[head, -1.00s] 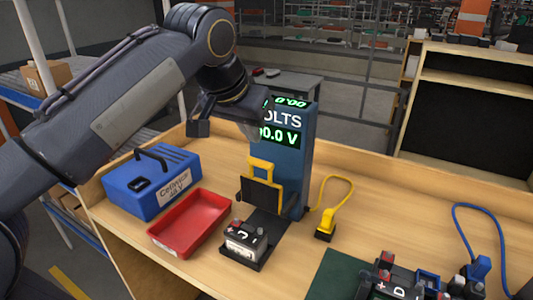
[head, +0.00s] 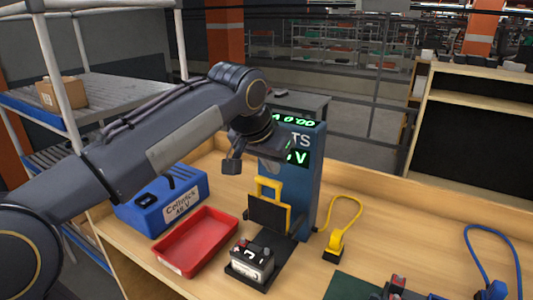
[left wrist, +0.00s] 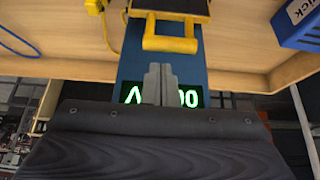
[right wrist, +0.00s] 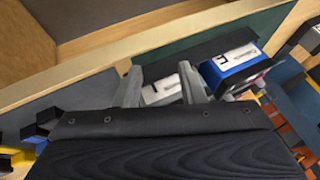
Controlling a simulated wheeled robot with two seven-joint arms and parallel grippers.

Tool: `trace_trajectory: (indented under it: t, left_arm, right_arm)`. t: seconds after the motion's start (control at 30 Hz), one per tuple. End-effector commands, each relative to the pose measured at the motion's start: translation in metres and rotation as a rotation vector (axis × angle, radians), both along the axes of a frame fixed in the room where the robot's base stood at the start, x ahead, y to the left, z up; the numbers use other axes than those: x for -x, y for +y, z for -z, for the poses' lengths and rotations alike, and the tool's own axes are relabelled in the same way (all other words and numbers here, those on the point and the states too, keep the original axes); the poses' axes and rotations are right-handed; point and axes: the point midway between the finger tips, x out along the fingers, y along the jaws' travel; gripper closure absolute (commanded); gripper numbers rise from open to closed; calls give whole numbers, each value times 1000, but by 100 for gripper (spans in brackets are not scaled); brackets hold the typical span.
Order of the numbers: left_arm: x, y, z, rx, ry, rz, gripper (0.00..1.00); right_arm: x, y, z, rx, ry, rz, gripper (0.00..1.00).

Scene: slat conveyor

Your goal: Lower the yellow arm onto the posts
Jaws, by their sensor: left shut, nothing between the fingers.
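The yellow arm (head: 270,188) is a yellow handle frame with a dark plate, standing raised at the front of the blue tester with its green display (head: 300,157). A small battery (head: 251,262) marked J, with posts on top, sits on the dark base below it. My left gripper (head: 271,165) is shut and empty just above the yellow handle, in front of the display. In the left wrist view its closed fingers (left wrist: 159,82) are apart from the handle (left wrist: 170,36). My right gripper (right wrist: 160,86) has its fingers apart, with a white-labelled block beyond them; it is outside the head view.
A red tray (head: 182,262) and a blue case (head: 160,207) lie left of the tester. A yellow cable with a plug (head: 335,243) stands to its right. A blue cable (head: 515,250) and other batteries are at the bottom right. The bench behind the yellow cable is clear.

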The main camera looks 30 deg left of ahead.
Motion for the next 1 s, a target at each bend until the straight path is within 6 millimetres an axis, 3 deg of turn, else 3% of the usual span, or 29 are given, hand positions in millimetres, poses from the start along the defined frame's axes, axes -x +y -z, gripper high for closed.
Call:
trace_trajectory:
  t: [0.27,0.67,1.0]
  left_arm:
    - [-13,-1,24,0,1,1,100]
    - [-14,-1,25,1,-2,1,100]
    - [-15,-1,26,5,-53,1,100]
  right_arm:
    - [0,0,1,0,0,0,64]
    - [0,0,2,0,0,0,64]
    - [0,0,14,0,0,0,64]
